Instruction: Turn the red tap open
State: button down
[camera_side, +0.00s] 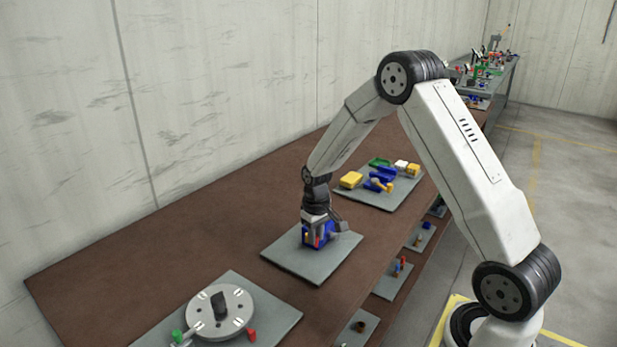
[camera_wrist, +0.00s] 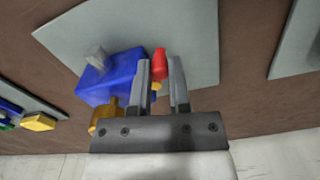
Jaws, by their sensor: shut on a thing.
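The red tap (camera_wrist: 159,62) shows in the wrist view between the two fingers of my gripper (camera_wrist: 161,68), which is shut on it. A small yellow piece shows just below the red part. The tap is beside a blue block (camera_wrist: 108,82) with a grey stub on top and a brass-coloured part (camera_wrist: 107,114) at its lower side. In the side view my gripper (camera_side: 315,228) points down at the blue block (camera_side: 326,237), and a bit of the red tap (camera_side: 317,243) shows. The fingers hide part of the tap, so its exact angle cannot be told.
The blue block stands on a grey plate (camera_side: 290,262) on the brown bench (camera_side: 215,220). A round grey disc fixture (camera_side: 236,308) sits on a plate at the front left. Another plate behind holds yellow, blue and green parts (camera_side: 382,178). Bare bench lies between the plates.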

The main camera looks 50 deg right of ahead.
jog(key=m, duration=0.2)
jog(key=a+m, duration=0.1)
jog(key=shift+w+a+m, duration=0.15)
jog(key=shift+w+m, duration=0.25)
jog(key=m, duration=0.1)
jog(key=w+m, duration=0.1)
jog(key=shift+a+m, duration=0.35)
jog(key=shift+m, duration=0.05)
jog(key=m, duration=0.2)
jog(key=w+m, duration=0.1)
jog(key=shift+w+a, duration=0.1)
jog(key=shift+a, duration=0.15)
jog(key=shift+w+m, duration=0.25)
jog(key=shift+m, duration=0.5)
jog(key=shift+w+m, duration=0.25)
jog(key=shift+m, duration=0.5)
jog(key=c, duration=0.8)
grip_release()
jog(key=shift+c, duration=0.2)
